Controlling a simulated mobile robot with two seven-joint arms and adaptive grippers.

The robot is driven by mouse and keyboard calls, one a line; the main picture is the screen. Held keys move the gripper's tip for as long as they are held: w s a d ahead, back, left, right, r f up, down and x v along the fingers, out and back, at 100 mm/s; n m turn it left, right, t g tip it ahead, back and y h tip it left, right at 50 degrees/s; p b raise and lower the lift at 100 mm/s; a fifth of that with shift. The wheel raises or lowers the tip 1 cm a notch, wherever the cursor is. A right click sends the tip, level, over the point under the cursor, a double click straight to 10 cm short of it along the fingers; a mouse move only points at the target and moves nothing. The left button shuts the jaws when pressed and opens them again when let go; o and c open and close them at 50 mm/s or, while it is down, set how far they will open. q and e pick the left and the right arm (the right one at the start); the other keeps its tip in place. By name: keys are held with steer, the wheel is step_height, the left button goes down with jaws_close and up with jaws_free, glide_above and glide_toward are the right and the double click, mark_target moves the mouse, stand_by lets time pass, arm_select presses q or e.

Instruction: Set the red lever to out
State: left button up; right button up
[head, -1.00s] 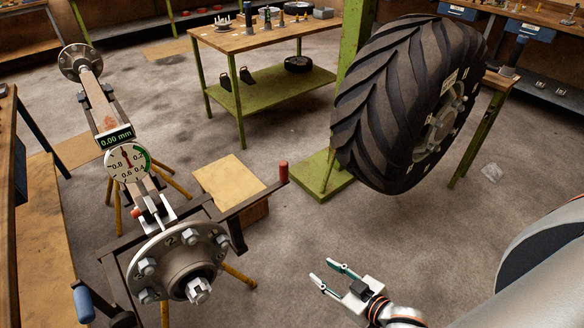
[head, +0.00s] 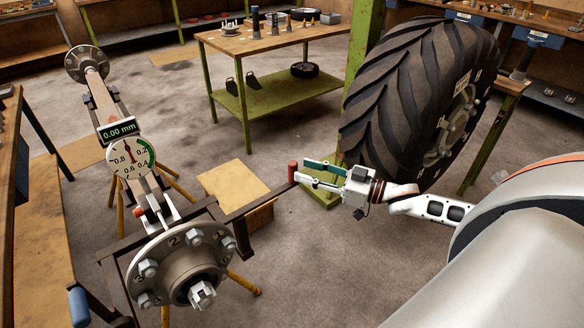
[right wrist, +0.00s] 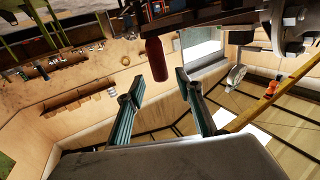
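The red lever (head: 292,172) is an upright red handle at the end of a dark bar, right of the wheel hub (head: 180,262). My right gripper (head: 303,171) is open, with its fingertips close to the right side of the lever. In the right wrist view the red lever (right wrist: 157,60) stands just beyond the tips, between the lines of the two open fingers (right wrist: 160,82). I cannot tell whether a fingertip touches it. My left gripper is not in view.
A dial gauge (head: 131,157) and a 0.00 mm readout (head: 119,129) sit on the axle at left. A large tyre (head: 400,100) stands behind my right arm. A green-legged table (head: 235,42) stands at the back. A blue handle (head: 79,306) is at lower left.

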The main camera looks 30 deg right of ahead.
mark_target(292, 167)
steer(key=shift+x, duration=2.6)
steer(key=shift+s, duration=0.1)
jaws_close()
